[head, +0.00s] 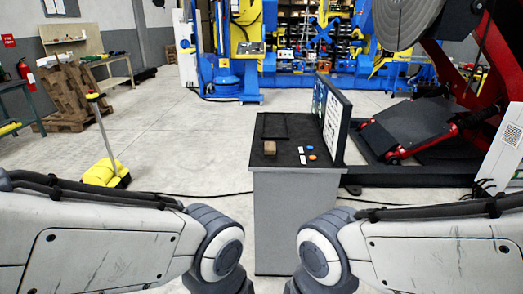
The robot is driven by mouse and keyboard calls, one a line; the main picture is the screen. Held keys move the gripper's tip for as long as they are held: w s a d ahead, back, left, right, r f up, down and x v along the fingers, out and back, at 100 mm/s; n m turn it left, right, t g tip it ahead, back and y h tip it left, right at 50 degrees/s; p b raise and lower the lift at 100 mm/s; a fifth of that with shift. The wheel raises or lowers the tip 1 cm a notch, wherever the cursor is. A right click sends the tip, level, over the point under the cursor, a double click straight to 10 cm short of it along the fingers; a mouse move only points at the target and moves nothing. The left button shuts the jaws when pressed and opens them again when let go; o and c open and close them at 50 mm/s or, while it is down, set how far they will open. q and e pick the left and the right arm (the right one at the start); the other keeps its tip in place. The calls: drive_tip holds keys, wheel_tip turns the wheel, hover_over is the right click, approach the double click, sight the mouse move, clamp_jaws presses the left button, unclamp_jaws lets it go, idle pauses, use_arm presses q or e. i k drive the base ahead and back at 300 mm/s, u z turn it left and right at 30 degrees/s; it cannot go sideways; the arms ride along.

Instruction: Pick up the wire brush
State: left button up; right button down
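A small brown block-shaped thing (270,147) lies on the dark top of a grey cabinet (284,205) in the middle of the head view. It is too small to tell whether it is the wire brush, and no bristles can be made out. Nothing else in view is clearly a wire brush. Both of my arms come in low at the sides and bend down in front of the cabinet. Their grippers are outside the picture, and neither arm touches the brown thing.
A black rectangular frame (274,126) lies behind the brown thing. Small white, blue and orange pieces (312,157) lie to its right. An upright board (334,120) edges the cabinet's right side. A red tilting machine (490,60) stands at right. The floor at left is mostly open.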

sight(270, 146)
drive_tip(key=u, duration=0.55)
drive_tip(key=i, duration=1.2)
drive_tip(key=u, duration=0.35)
